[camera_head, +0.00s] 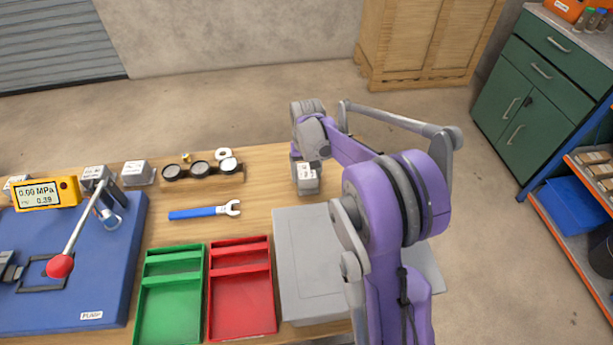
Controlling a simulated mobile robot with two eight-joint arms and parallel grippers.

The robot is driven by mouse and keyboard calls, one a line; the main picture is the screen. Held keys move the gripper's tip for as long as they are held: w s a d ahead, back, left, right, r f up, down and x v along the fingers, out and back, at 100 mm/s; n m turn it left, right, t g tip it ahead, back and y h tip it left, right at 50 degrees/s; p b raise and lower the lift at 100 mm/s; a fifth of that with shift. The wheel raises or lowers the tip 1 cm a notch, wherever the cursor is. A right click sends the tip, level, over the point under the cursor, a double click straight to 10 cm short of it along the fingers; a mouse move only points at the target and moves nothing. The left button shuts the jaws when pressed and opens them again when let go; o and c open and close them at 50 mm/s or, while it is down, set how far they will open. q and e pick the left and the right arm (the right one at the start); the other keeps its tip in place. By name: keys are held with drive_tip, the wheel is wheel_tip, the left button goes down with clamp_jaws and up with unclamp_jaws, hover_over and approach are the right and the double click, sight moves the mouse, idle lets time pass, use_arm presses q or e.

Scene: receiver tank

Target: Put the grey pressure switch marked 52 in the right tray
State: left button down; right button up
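A grey block-shaped switch (307,186) with a white label stands near the table's back right; its number is too small to read. My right gripper (297,158) is over and against this switch, pointing down. Its fingers are mostly hidden by my wrist, so I cannot tell whether they grip it. Other grey switches (137,173) stand at the back left, with small labels I cannot read. The right tray (241,300) is red, empty and divided by a crosswise wall. The green tray (168,312) is beside it on the left. My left gripper is not in view.
A grey case (300,270) lies right of the red tray, partly behind my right arm. A blue wrench (205,212) lies behind the trays. The blue pump board (100,300) with a red-knobbed lever fills the left.

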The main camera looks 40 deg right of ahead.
clamp_jaws()
drive_tip(key=shift+r, duration=0.15)
